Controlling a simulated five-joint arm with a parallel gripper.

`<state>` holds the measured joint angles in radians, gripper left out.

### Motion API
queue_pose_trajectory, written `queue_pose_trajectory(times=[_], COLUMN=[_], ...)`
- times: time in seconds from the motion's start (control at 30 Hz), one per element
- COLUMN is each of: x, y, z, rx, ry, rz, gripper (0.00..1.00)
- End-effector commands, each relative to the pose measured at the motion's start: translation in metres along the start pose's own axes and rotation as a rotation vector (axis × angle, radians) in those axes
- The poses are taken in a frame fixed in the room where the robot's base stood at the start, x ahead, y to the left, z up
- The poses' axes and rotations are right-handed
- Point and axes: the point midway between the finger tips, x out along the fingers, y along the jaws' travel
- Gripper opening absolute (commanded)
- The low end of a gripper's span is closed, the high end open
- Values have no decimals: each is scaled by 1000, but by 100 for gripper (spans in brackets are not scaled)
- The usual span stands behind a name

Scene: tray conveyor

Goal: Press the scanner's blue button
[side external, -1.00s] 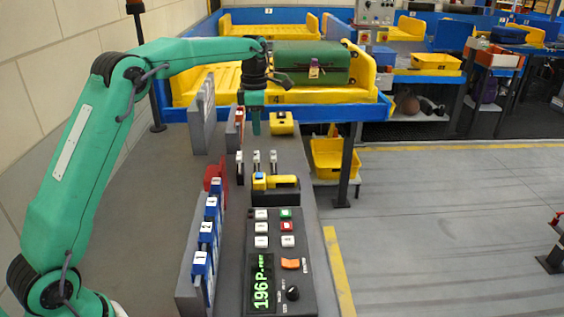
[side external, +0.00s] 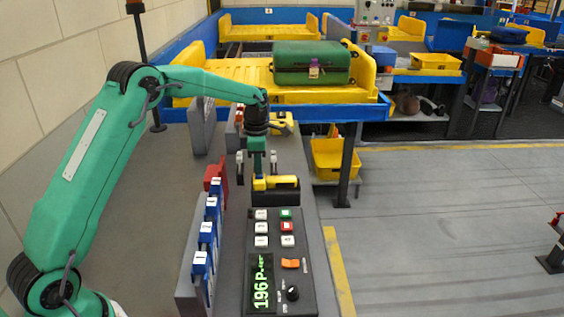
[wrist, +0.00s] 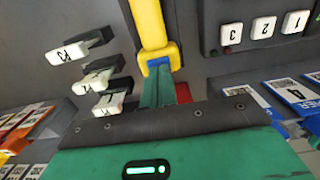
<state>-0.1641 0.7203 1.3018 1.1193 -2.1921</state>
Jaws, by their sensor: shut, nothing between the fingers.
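The yellow scanner (side external: 278,182) rests in a black cradle on the grey bench. It also shows in the wrist view (wrist: 149,25), pointing up the picture. Its blue button (wrist: 158,62) is at the near end in the wrist view, partly covered by my fingertips. My gripper (side external: 258,176) is shut and empty, fingers pointing down at the button end of the scanner. In the wrist view the green fingertips (wrist: 159,74) overlap the button. I cannot tell whether they touch it or hover just above. In the side view the fingers hide the button.
White-capped levers (wrist: 96,80) stand beside the scanner. A black control panel (side external: 266,215) with white, green and red buttons lies in front. Blue numbered tags (side external: 207,232) stand in a rack at left. A green suitcase (side external: 310,62) lies on a yellow tray (side external: 215,88) behind.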

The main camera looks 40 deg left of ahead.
Motion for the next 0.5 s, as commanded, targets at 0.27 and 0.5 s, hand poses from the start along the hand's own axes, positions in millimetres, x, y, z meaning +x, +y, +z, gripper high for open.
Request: queue_pose_trajectory(times=[0.27, 0.5], x=[4, 10], y=[0, 0], z=[0, 0], rx=[0, 0], ry=[0, 1], rz=[0, -2], gripper=[0, 0])
